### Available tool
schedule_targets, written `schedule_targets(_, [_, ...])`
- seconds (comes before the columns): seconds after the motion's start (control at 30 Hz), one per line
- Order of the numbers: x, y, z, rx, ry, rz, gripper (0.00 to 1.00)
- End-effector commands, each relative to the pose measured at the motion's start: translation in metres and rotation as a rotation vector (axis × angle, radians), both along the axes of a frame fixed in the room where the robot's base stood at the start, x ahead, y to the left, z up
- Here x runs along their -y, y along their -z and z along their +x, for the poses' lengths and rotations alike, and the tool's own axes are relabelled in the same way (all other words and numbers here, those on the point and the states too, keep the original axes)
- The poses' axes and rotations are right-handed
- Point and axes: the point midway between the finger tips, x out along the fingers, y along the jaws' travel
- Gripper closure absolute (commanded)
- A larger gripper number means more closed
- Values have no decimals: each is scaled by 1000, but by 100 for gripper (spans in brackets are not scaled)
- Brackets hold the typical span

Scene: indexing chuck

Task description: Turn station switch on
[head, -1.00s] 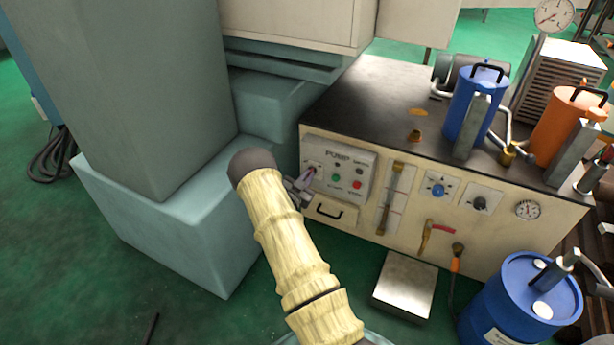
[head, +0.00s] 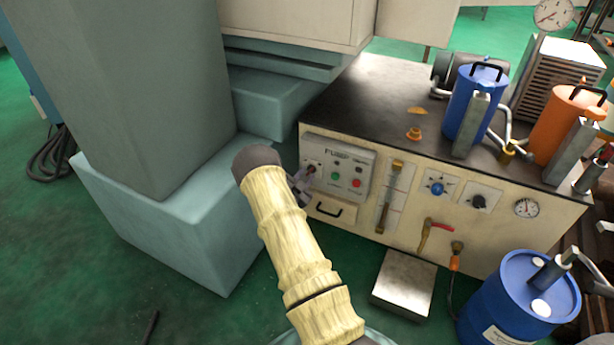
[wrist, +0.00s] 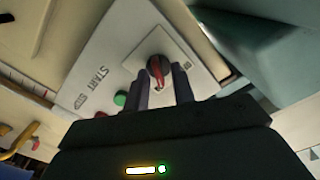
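The station switch (wrist: 158,67) is a round dark knob with a red pointer bar on a square pale plate of the control panel. In the head view, the panel (head: 352,161) is a grey box on the front of the cream cabinet, with a green and a red button. My gripper (wrist: 163,88) faces the panel, with its two dark fingers apart. The near end of the red bar shows between the fingertips, with visible space around it; contact cannot be told. In the head view, my gripper (head: 301,182) is at the panel's left end, partly covering the switch.
A green button (wrist: 120,99) is close to the left finger. A drawer handle (head: 328,211) is below the panel. A pale machine base (head: 165,225) stands to the left of my arm. A metal plate (head: 404,283) and a blue drum (head: 515,300) are at the cabinet's front.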

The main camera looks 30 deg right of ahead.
Motion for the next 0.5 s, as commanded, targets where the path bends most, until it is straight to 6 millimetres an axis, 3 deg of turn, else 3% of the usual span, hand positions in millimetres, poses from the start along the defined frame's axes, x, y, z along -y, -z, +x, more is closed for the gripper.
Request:
schedule_targets(0.33, [2, -2, -2, 0, 6, -4, 70])
schedule_targets(0.5, [-10, -3, -9, -1, 5, -4, 70])
